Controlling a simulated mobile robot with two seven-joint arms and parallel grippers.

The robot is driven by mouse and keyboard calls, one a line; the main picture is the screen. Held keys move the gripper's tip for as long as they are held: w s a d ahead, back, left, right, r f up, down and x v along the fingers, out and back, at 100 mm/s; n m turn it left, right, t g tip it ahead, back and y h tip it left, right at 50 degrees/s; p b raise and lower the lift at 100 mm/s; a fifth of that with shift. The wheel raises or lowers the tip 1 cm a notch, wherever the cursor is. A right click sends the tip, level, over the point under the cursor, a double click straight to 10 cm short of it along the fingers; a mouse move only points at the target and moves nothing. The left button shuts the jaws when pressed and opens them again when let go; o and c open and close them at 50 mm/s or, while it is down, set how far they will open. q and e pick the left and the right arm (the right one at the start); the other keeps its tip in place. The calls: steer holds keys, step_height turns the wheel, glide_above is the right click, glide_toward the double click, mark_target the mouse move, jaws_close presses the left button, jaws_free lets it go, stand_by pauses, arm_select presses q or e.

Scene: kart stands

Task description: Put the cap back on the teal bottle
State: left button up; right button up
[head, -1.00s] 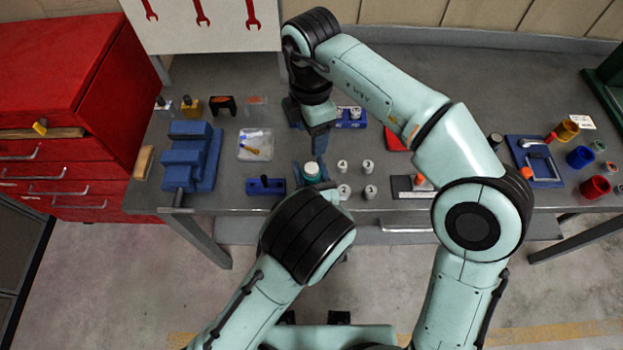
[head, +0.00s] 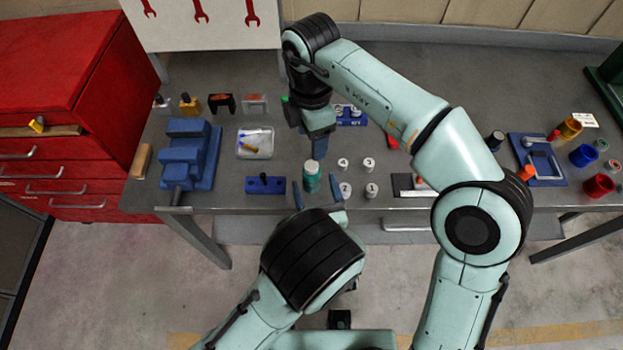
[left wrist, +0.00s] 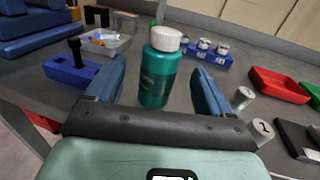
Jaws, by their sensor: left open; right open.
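The teal bottle (head: 312,182) stands upright on the grey bench, with a white cap (head: 312,166) sitting on its top. In the left wrist view the bottle (left wrist: 157,78) and the ribbed white cap (left wrist: 165,39) show clearly; the cap looks level. My left gripper (head: 316,187) is open on the near side of the bottle, with its blue fingers (left wrist: 158,75) spread to either side and clear of it. My right gripper (head: 319,148) is just behind the bottle in the head view, pointing down and holding nothing visible; its fingers overlap in this view.
Several numbered grey cylinders (head: 345,190) stand close right of the bottle. A blue block with a black knob (head: 266,185) is to the left, with a clear tray (head: 255,143) behind it. A blue rack (head: 351,117) and red tray (left wrist: 279,86) lie farther back.

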steer(key=shift+s+f+b, duration=0.25)
steer(key=shift+f+b, duration=0.25)
steer(key=shift+f, duration=0.45)
arm_select(q)
steer(key=v, duration=0.7)
steer(key=shift+s, duration=0.2)
